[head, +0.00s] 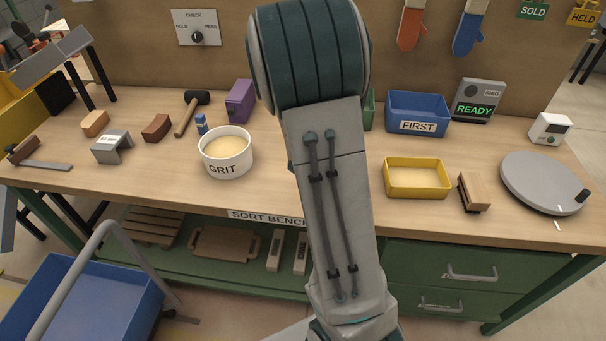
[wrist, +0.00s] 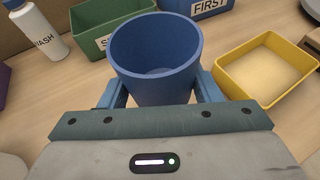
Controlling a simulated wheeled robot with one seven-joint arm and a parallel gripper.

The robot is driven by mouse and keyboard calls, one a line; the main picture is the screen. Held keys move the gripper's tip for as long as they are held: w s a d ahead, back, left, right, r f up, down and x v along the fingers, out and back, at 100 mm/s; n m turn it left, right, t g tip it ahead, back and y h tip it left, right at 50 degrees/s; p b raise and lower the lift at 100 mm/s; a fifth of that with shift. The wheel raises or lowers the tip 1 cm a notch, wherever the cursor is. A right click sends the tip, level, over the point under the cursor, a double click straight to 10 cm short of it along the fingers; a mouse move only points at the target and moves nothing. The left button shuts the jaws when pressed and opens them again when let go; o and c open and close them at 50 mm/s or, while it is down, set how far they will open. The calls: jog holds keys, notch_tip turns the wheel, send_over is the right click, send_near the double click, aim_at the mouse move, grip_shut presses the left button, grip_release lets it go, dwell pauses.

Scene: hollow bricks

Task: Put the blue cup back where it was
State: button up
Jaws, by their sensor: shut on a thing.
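In the wrist view, the blue cup (wrist: 156,62) stands upright between the two fingers of my gripper (wrist: 160,92), with its open top toward the camera. My gripper is shut on the cup. The inside of the cup looks empty. I cannot tell whether the cup touches the bench or is held just above it. In the head view my own arm hides the gripper and nearly all of the cup.
Around the cup are a green bin (wrist: 105,20), a blue FIRST bin (head: 417,113), a yellow tray (head: 417,192) and a white WASH bottle (wrist: 40,30). A GRIT tub (head: 226,165) stands left of my arm. Bench surface (head: 270,190) is bare near the front edge.

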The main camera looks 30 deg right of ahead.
jog(key=w+a+f+p, duration=0.1)
jog(key=w+a+f, duration=0.1)
jog(key=a, duration=0.1)
jog(key=w+a+f, duration=0.2)
jog(key=a, duration=0.1)
jog(key=w+a+f+p, duration=0.1)
jog(key=w+a+f, duration=0.1)
jog(key=a, duration=0.1)
jog(key=shift+w+a+f+p, duration=0.1)
jog(key=shift+w+f+p, duration=0.2)
jog(key=shift+w+f, duration=0.05)
jog(key=shift+f+p, duration=0.3)
jog(key=shift+f, duration=1.7)
jog(key=shift+f, duration=0.2)
jog(key=o, duration=1.1)
jog(key=shift+r, duration=0.1)
